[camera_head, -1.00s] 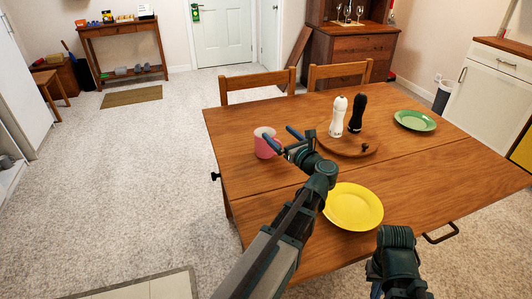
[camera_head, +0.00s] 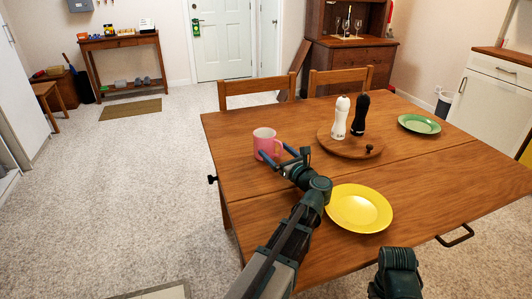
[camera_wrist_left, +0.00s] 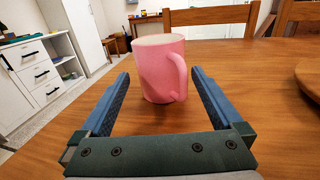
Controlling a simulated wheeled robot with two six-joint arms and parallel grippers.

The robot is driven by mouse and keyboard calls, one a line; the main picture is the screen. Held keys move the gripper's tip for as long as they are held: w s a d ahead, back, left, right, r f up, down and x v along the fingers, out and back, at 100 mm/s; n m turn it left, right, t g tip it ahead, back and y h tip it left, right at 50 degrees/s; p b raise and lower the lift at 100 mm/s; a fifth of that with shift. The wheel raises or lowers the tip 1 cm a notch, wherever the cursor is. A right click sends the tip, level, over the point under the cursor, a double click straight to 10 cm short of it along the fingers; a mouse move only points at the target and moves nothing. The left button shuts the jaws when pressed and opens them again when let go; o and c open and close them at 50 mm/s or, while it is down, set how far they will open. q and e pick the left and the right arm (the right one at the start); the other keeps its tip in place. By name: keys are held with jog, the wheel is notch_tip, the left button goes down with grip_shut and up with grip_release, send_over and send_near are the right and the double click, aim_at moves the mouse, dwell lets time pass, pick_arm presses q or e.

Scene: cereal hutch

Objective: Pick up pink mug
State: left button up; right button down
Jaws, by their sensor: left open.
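The pink mug (camera_head: 265,142) stands upright near the left edge of the wooden table (camera_head: 240,200). My left gripper (camera_head: 285,155) is open, low over the table, with its blue fingers pointing at the mug. In the left wrist view the mug (camera_wrist_left: 158,72) is straight ahead, at or just beyond the tips of the spread fingers (camera_wrist_left: 160,76). Its handle is on the right, turned toward the gripper. I cannot tell whether a finger touches it. Part of my right arm shows at the bottom of the head view; its gripper is not visible.
A yellow plate (camera_head: 359,208) lies right of my left arm. A round wooden board (camera_head: 345,150) carries a white mill (camera_head: 340,118) and a black mill (camera_head: 360,114). A green plate (camera_head: 419,124) is at the far right. Chairs stand behind the table.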

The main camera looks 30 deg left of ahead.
aim_at(271, 142)
pick_arm(q)
jog(key=shift+x, duration=2.7)
jog(key=c, duration=1.3)
jog(key=shift+c, duration=0.2)
jog(key=shift+r, duration=0.1)
jog(key=shift+r+p, duration=0.9)
jog(key=shift+p, duration=0.05)
notch_tip(271, 142, up, 2)
jog(key=shift+r+p, duration=0.1)
jog(key=shift+p, duration=0.95)
jog(key=s+d+p, duration=0.1)
jog(key=d, duration=1.5)
jog(key=shift+s+r, duration=0.3)
jog(key=shift+r, duration=0.15)
